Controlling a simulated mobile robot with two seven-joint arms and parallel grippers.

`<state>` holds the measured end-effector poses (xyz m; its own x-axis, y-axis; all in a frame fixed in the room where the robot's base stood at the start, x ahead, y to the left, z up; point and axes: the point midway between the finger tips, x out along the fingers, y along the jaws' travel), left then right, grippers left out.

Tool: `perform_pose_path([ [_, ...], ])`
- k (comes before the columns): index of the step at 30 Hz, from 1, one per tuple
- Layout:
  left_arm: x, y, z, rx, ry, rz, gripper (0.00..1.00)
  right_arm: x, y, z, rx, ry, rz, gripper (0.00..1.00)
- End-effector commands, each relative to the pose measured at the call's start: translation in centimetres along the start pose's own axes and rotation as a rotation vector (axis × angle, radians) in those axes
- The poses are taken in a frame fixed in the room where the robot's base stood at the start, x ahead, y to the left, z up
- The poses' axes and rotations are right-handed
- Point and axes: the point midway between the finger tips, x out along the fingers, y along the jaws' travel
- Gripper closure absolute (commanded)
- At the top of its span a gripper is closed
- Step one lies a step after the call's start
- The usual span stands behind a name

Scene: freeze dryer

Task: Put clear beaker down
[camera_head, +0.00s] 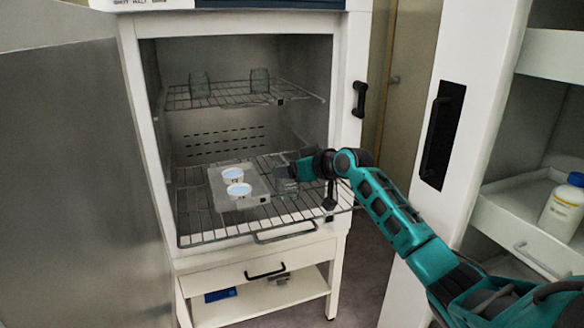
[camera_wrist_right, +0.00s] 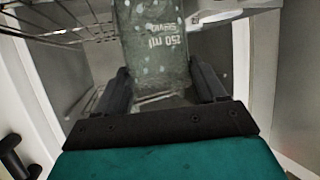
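The clear beaker (camera_head: 286,188) is at the lower wire shelf (camera_head: 205,228) of the open freeze dryer, right of a tray. I cannot tell whether its base touches the shelf. My right gripper (camera_head: 296,172) reaches in from the right and is at the beaker. In the right wrist view the beaker (camera_wrist_right: 155,45), with white "250 ml" print, fills the space between the two fingers of the gripper (camera_wrist_right: 160,75). The fingers appear to press on its sides. My left gripper is not in view.
The grey tray (camera_head: 258,198) holds two round white-blue dishes (camera_head: 233,173). Two glass beakers (camera_head: 200,84) stand on the upper shelf (camera_head: 225,97). The lower shelf has bare room at left and front. A white bottle (camera_head: 563,210) stands in a cabinet at right.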

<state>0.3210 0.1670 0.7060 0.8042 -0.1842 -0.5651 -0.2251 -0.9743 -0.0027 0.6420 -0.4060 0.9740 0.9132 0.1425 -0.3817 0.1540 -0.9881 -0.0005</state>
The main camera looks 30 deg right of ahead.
Motion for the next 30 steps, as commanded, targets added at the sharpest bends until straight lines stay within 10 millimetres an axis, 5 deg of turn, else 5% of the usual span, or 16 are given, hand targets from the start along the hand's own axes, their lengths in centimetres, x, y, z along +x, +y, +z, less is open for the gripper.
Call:
perform_pose_path([
  [7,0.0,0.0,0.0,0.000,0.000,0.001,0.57,0.0,0.0,0.1,-0.001,-0.002,0.000,0.06],
  [17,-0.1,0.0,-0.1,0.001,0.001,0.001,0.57,-0.3,0.0,-0.2,-0.001,-0.001,0.001,0.05],
  [30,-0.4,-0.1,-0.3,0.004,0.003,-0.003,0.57,-7.4,0.1,-0.1,-0.004,-0.003,0.002,0.05],
])
